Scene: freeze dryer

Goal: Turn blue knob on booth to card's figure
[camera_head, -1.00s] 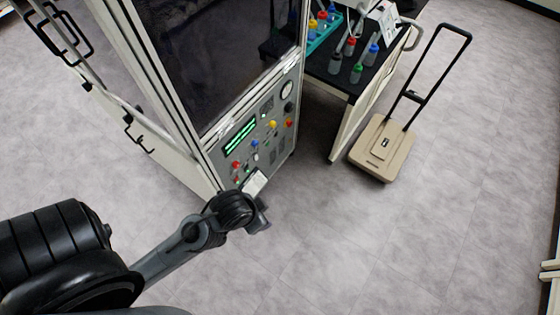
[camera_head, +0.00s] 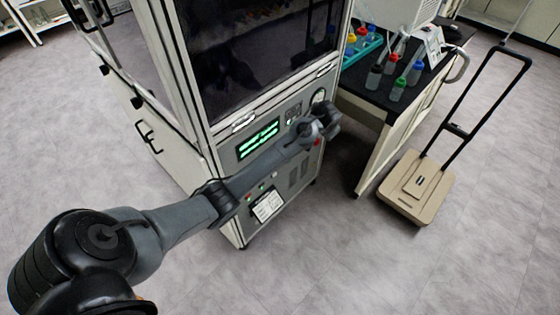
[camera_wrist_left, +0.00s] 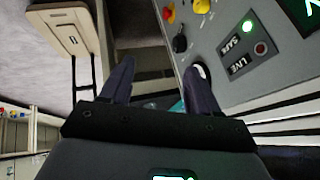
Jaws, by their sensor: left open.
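The booth's grey control panel (camera_head: 290,178) has a lit green display (camera_head: 258,138) and a white card (camera_head: 267,205) with print too small to read. I cannot see the blue knob in either current view; my left arm covers part of the panel in the head view. My left gripper (camera_head: 326,122) is at the panel's right side, its fingers hard to make out there. In the left wrist view my left gripper (camera_wrist_left: 158,82) is open, with nothing between its fingers. A black knob (camera_wrist_left: 180,43) and a red knob (camera_wrist_left: 168,14) are beyond the fingertips. My right gripper is not in view.
A black-topped bench (camera_head: 400,100) with several colour-capped bottles stands right of the booth. A beige platform cart (camera_head: 418,187) with a black handle stands on the floor at right. Open floor lies in front.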

